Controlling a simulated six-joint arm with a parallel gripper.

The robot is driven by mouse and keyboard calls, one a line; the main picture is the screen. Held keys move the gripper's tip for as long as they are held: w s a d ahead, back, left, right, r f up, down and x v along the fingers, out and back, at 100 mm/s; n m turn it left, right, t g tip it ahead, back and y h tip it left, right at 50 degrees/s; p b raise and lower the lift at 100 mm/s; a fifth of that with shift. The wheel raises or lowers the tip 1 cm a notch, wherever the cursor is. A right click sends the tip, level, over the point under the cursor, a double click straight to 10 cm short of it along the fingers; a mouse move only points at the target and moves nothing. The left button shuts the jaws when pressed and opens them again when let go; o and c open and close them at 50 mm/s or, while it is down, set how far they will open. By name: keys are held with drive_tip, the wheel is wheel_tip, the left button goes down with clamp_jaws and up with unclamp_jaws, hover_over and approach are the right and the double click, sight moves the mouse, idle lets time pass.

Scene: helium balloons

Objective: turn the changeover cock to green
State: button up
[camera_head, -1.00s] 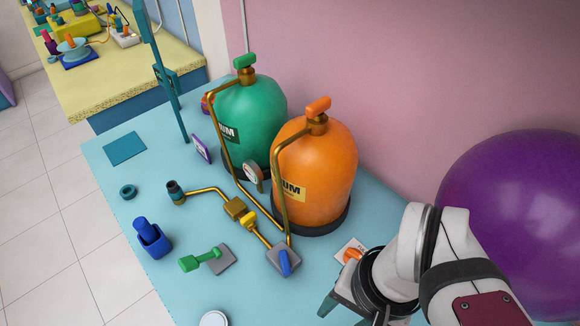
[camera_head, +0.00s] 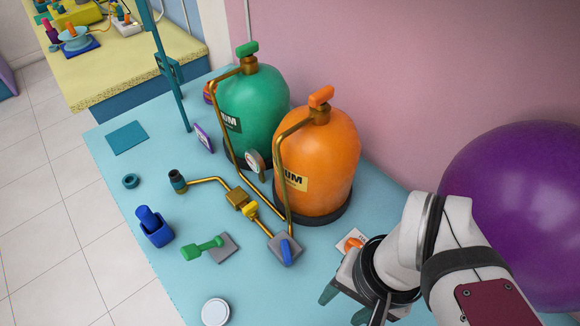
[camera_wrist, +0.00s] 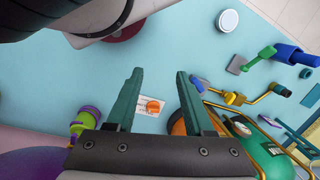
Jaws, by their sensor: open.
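Brass pipes from the green cylinder (camera_head: 262,100) and the orange cylinder (camera_head: 330,165) run down to a grey block with a blue lever (camera_head: 286,250), which appears to be the changeover cock. The blue lever points toward the front of the table, not clearly at either cylinder. From the block a pipe runs past a yellow handle (camera_head: 249,209) to a brass block (camera_head: 238,198). My gripper (camera_head: 345,303) is open and empty, to the right and in front of the cock, apart from it. In the wrist view my gripper (camera_wrist: 160,72) has nothing between its fingers.
A green lever (camera_head: 202,249) with a grey plate lies left of the cock. An orange knob (camera_head: 353,243) on a white card is close to my gripper. A purple balloon (camera_head: 520,210) fills the right side. A white disc (camera_head: 215,312) lies in front.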

drive_tip(key=shift+o, duration=0.2)
drive_tip(key=w+a+n+h, duration=0.1)
drive_tip(key=w+a+n, duration=0.1)
drive_tip(key=w+n, duration=0.2)
drive_tip(key=w, duration=0.3)
drive_tip(key=shift+w+a, duration=0.35)
drive_tip(key=shift+a, duration=0.05)
drive_tip(key=n, duration=0.5)
approach(287, 254)
drive_tip(key=shift+h, duration=0.4)
drive_tip(key=f, duration=0.9)
drive_tip(key=shift+s+a, duration=0.1)
drive_tip(key=shift+a, duration=0.3)
clamp_jaws()
